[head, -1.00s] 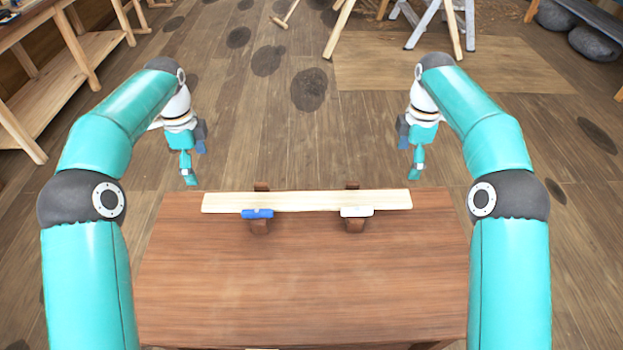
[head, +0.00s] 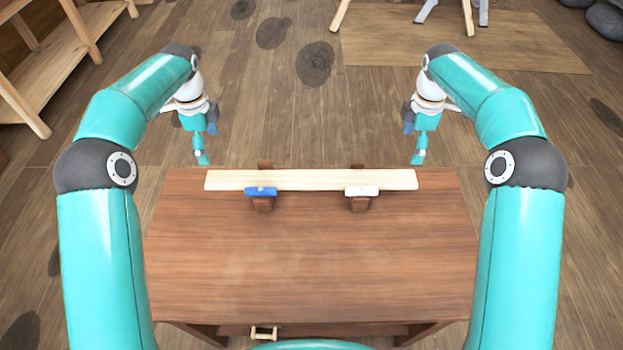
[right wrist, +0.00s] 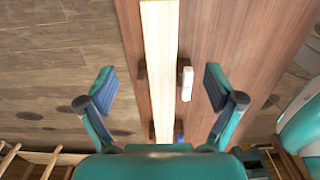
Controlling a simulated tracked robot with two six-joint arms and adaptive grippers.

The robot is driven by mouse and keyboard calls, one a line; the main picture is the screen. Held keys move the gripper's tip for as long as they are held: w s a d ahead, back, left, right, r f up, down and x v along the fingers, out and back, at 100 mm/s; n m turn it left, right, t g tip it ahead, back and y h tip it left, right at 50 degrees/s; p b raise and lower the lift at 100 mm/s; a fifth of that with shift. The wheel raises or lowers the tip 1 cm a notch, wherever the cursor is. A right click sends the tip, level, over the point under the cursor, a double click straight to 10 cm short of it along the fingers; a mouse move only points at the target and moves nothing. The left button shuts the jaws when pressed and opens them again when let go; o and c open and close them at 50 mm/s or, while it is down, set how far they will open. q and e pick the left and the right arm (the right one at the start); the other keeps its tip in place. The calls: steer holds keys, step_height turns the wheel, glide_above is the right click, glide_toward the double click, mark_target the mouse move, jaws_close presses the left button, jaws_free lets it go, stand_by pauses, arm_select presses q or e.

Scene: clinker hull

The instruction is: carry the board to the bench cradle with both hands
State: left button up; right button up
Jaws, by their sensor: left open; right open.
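The pale wooden board (head: 310,180) lies level along the far edge of the brown bench, across the two dark cradle blocks (head: 262,204). A blue piece (head: 260,192) and a white piece (head: 361,191) sit at its near side by the blocks. My left gripper (head: 203,158) is open and empty beyond the board's left end. My right gripper (head: 418,157) is open and empty near its right end. In the right wrist view the board (right wrist: 160,70) runs between the spread fingers of the right gripper (right wrist: 159,88), apart from both. The white piece (right wrist: 187,83) shows there too.
The brown bench top (head: 310,260) is clear in front of the board. A wooden shelf (head: 50,60) stands at the far left. Trestle legs (head: 465,15) and grey stones (head: 605,20) are at the back right. Plank floor lies open beyond the bench.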

mark_target(221, 178)
arm_select(q)
step_height(221, 178, down, 13)
steer(key=shift+r, duration=0.15)
arm_select(e)
step_height(221, 178, down, 13)
steer(key=shift+r, duration=0.2)
arm_select(q)
steer(key=c, duration=1.5)
arm_select(e)
steer(key=c, duration=1.5)
